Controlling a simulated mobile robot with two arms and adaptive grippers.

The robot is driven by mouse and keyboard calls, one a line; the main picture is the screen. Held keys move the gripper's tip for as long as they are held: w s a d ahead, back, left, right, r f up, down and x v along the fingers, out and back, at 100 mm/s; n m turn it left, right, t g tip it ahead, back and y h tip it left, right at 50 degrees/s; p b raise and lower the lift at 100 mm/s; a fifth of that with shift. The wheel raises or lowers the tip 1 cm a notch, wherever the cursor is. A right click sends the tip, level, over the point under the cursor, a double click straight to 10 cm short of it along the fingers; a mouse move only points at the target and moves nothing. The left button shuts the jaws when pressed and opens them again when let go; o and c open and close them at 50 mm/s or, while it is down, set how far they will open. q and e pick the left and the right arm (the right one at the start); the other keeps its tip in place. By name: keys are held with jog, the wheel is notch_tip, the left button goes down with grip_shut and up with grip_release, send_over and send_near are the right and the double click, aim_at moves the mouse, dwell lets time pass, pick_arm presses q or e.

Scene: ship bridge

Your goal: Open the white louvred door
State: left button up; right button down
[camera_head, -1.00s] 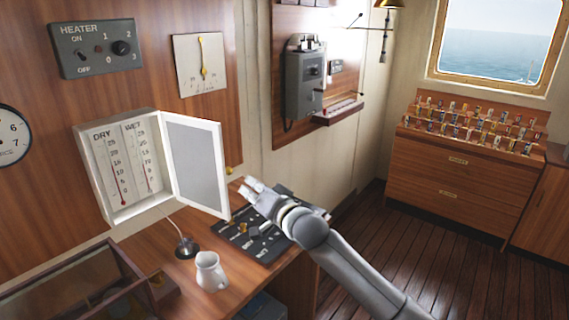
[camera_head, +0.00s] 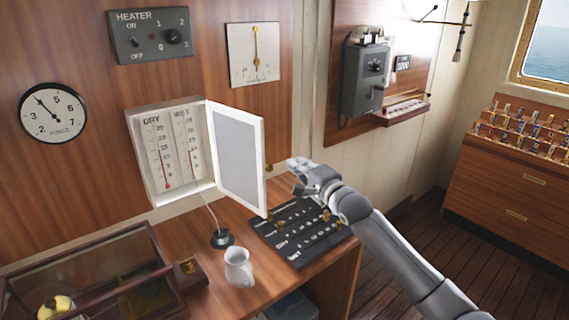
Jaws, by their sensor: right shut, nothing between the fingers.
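The white louvred door (camera_head: 238,155) stands swung open on the right side of a white wall box (camera_head: 136,150). The door's grey inner panel faces me, and its louvred face is hidden. Two thermometers marked DRY and WET (camera_head: 172,150) show inside the box. A small brass knob (camera_head: 268,168) shows just beyond the door's free edge. My right gripper (camera_head: 296,170) is to the right of that edge, apart from the door, shut and empty. My left gripper is out of view.
A glass-topped case (camera_head: 90,275) stands at lower left. A grey telephone box (camera_head: 364,78) hangs on the wall behind. Wooden floor is clear at right.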

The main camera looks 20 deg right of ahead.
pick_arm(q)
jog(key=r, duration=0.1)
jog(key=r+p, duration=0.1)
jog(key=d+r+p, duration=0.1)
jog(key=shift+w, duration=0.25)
pick_arm(e)
jog(key=a, duration=0.4)
jog(key=shift+w, duration=0.35)
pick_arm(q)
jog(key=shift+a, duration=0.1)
pick_arm(e)
jog(key=shift+a, duration=0.15)
